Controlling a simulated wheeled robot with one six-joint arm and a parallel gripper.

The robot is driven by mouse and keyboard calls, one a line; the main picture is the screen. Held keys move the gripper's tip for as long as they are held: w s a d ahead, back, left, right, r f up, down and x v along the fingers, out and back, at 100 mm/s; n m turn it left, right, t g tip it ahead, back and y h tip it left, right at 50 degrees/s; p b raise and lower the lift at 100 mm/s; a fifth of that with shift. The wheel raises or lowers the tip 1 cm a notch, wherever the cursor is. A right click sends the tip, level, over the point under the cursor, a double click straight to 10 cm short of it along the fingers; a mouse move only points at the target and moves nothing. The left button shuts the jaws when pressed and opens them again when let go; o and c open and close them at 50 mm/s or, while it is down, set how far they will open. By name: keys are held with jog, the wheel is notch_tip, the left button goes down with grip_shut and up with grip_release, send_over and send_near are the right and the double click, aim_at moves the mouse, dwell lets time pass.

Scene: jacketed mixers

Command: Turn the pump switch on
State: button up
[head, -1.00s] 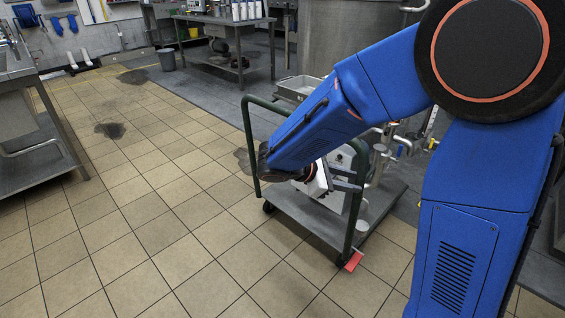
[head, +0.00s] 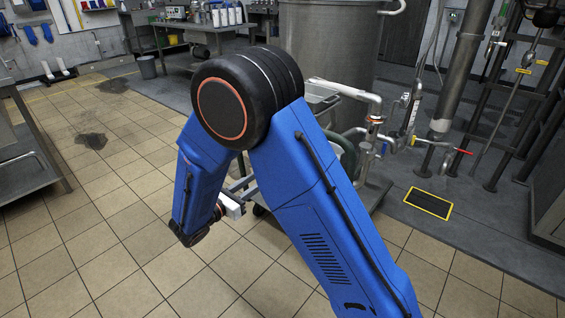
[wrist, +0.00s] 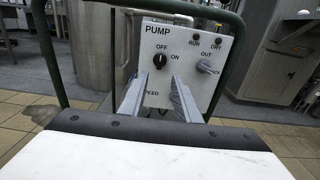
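The pump panel (wrist: 183,45) is a pale box face marked PUMP, ahead of my gripper in the wrist view. Its black pump switch (wrist: 159,61) is a round knob with OFF above it and ON to its right. The knob seems to point up toward OFF, but it is small. My gripper (wrist: 158,78) is open and empty, its two grey fingers reaching toward the panel just below the knob. I cannot tell whether they touch the panel. In the head view my gripper (head: 240,186) is partly visible beside my arm, which hides the panel.
A grey selector (wrist: 205,67) marked OUT and BACK sits right of the switch, below the RUN and DRY lamps. The green cart frame (wrist: 231,60) surrounds the panel. A steel tank (head: 325,50) and piping (head: 375,135) stand behind.

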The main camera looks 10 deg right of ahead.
jog(key=x, duration=1.6)
jog(key=shift+d, duration=0.1)
jog(key=shift+c, duration=0.3)
grip_shut()
